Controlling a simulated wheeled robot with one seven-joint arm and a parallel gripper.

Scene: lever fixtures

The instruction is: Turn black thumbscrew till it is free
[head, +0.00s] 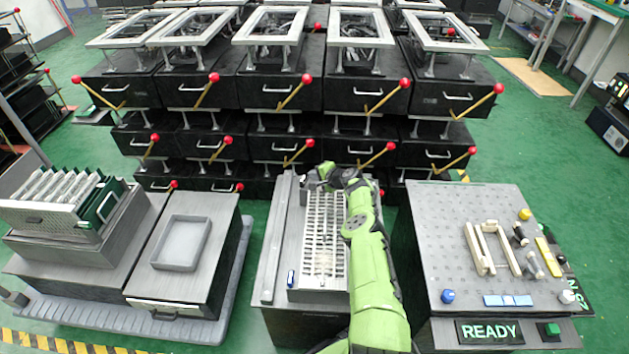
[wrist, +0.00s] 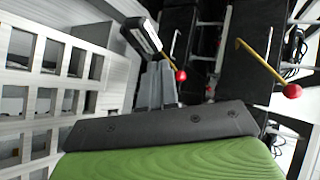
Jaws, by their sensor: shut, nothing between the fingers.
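My gripper (head: 309,182) is at the far end of the grey middle bench, above the upper end of its white slotted rack. In the wrist view its two grey fingers (wrist: 157,84) are together and hold nothing. A dark block with a pale face (wrist: 141,36) shows just beyond the fingertips; I cannot tell whether they touch it. I cannot clearly pick out a black thumbscrew there. My wrist and forearm hide part of that end of the bench in the head view.
The white slotted rack (head: 323,235) lies below my arm. Black drawer units with red-knobbed levers (head: 404,83) stand close behind. A pegboard table (head: 450,215) is on the right, and a bench with a grey tray (head: 181,243) on the left. Green floor separates them.

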